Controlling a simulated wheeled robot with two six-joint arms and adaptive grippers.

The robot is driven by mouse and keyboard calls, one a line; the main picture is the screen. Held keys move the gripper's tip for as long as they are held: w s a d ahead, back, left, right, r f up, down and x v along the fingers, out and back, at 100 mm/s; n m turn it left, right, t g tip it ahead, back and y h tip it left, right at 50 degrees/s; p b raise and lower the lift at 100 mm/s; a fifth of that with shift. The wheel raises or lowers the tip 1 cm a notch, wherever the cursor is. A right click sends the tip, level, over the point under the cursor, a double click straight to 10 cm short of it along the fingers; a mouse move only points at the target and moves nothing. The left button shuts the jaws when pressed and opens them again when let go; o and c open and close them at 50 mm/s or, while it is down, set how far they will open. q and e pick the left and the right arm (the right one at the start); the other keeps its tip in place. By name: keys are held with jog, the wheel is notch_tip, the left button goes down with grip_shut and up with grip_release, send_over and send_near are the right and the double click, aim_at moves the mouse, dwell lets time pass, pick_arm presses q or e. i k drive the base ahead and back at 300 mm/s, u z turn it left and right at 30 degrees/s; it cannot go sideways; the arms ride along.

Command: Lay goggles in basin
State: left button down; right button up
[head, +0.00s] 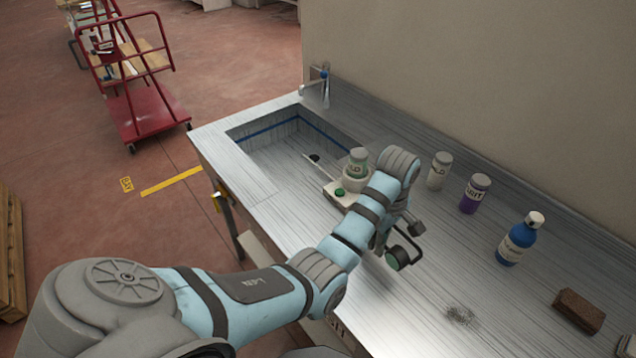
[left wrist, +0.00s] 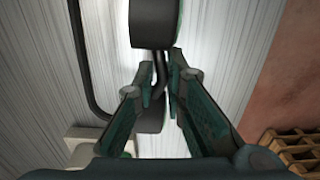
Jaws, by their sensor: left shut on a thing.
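The goggles (head: 397,258) are dark, with a round cup and a thin loop, and show beside my left gripper over the metal counter. In the left wrist view the goggles (left wrist: 158,72) have their thin middle part between my fingertips, with one dark cup above and another partly hidden below. My left gripper (left wrist: 159,83) is shut on them; in the head view my left gripper (head: 390,238) is partly hidden by its own wrist. The basin (head: 282,166) is a rectangular sunken sink with a blue line inside, up and left of the gripper. My right gripper is out of view.
A white device (head: 340,193) with a jar (head: 357,163) stands between basin and gripper. A white bottle (head: 439,170), a purple jar (head: 474,194), a blue bottle (head: 520,238) and a brown block (head: 578,311) stand to the right.

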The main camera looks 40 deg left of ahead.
aim_at(280, 175)
jog(key=z, duration=0.05)
jog(key=k, duration=0.5)
jog(key=u, duration=2.6)
jog(key=i, duration=2.3)
jog(key=z, duration=3.05)
jog(key=i, duration=0.5)
jog(key=z, duration=0.05)
